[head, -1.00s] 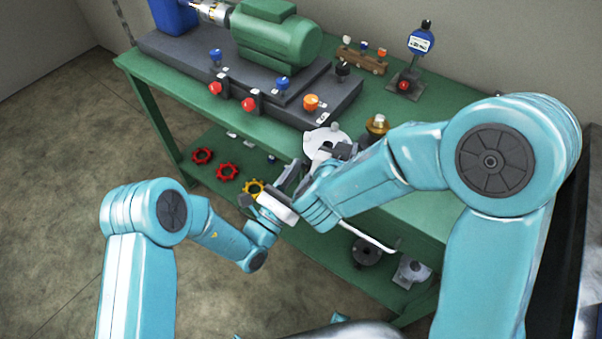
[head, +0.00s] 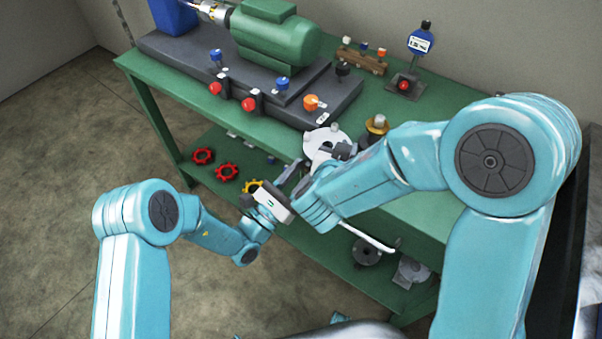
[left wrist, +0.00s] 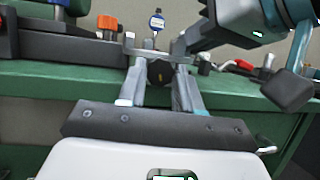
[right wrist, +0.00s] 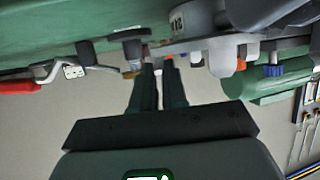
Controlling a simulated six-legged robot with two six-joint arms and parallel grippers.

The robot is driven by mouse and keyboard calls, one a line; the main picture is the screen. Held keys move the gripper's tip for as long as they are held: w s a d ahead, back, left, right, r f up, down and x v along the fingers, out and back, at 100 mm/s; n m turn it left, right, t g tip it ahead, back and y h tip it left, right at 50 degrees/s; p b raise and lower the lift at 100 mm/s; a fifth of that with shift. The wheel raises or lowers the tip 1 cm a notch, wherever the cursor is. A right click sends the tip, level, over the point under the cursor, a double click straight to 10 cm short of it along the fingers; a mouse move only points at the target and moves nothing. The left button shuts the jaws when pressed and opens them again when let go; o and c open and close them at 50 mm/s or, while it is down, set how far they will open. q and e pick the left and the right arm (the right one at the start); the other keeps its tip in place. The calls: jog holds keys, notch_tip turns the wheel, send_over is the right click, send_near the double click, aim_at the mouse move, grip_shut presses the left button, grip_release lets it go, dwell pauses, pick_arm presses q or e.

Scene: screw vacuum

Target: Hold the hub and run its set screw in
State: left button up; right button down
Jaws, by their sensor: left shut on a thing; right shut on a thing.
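My left gripper (head: 290,178) reaches up to the front edge of the bench. In the left wrist view its fingers (left wrist: 158,88) are shut on the hub (left wrist: 160,72), seen as a dark round piece between them, with a thin grey bar just beyond. My right gripper comes in from the right, close beside the left one, and its forearm hides part of the work in the head view. In the right wrist view its fingers (right wrist: 159,68) are close together on a thing mostly hidden by them. The set screw cannot be made out.
A pale round plate with holes (head: 318,137) and a brass piece (head: 377,125) are on the green bench (head: 420,205) near the grippers. A green motor (head: 275,38), several knobs and a dial gauge (head: 420,42) stand behind. Red wheels (head: 203,156) lie on the lower shelf.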

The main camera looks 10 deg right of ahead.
pick_arm(q)
jog(key=shift+w+a+m+g+h, duration=0.15)
jog(key=shift+m+g, duration=0.4)
jog(key=shift+m, duration=0.6)
jog(key=shift+d+m+g+h, duration=0.1)
jog(key=shift+m+g+h, duration=0.3)
jog(key=shift+m, duration=0.7)
jog(key=shift+w+a+m+g+h, duration=0.1)
jog(key=shift+m+g, duration=0.55)
jog(key=shift+m, duration=0.5)
jog(key=o, duration=0.8)
jog(key=shift+s, duration=0.1)
jog(key=v, duration=1.2)
jog(key=shift+a+r, duration=0.1)
